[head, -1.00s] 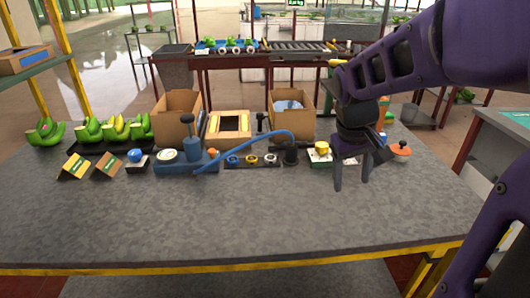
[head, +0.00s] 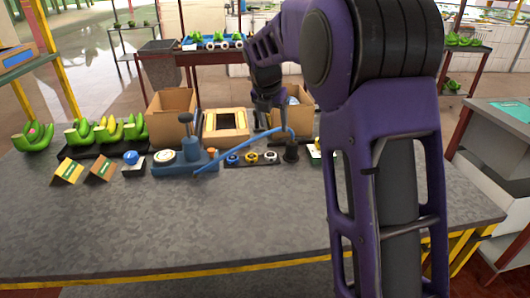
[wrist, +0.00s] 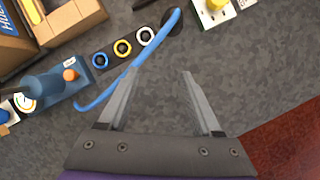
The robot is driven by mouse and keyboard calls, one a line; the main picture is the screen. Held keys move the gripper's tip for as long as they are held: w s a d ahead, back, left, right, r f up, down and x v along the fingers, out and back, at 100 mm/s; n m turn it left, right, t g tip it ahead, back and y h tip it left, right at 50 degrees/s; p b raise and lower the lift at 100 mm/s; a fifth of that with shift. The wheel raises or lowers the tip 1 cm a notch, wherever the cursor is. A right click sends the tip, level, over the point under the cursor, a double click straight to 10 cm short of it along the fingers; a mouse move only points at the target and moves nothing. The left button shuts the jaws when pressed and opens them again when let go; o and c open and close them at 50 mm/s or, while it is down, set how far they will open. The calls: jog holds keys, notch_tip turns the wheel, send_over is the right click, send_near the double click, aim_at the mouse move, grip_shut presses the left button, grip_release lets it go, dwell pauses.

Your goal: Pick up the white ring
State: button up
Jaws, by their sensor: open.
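The white ring (head: 270,156) sits at the right end of a short black tray (head: 241,163), beside a yellow ring (head: 251,157) and a blue ring (head: 232,159). In the wrist view the white ring (wrist: 146,36) lies up and a little left of the finger gap. My gripper (head: 268,110) is in the air toward the back of the table, partly hidden behind my arm. In the wrist view my gripper (wrist: 160,74) is open, with two spread fingers and nothing between them.
A blue hose (wrist: 110,92) runs close past the rings from a black cylinder (head: 291,150). A blue pump unit (head: 190,158) stands left of the tray. Cardboard boxes (head: 171,117) stand behind. The front of the table (head: 180,220) is clear.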

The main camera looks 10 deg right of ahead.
jog(key=w+n, duration=0.2)
jog(key=n, duration=0.1)
jog(key=b, duration=0.2)
send_near(270, 155)
jog(key=shift+d+f+y, duration=0.2)
jog(key=shift+f, duration=0.3)
jog(key=shift+d+f+y, duration=0.15)
jog(key=shift+f+y, duration=0.05)
jog(key=shift+f, duration=0.25)
jog(key=shift+w+x, duration=0.2)
jog(key=shift+x, duration=3)
jog(key=shift+d+r, duration=0.1)
grip_shut()
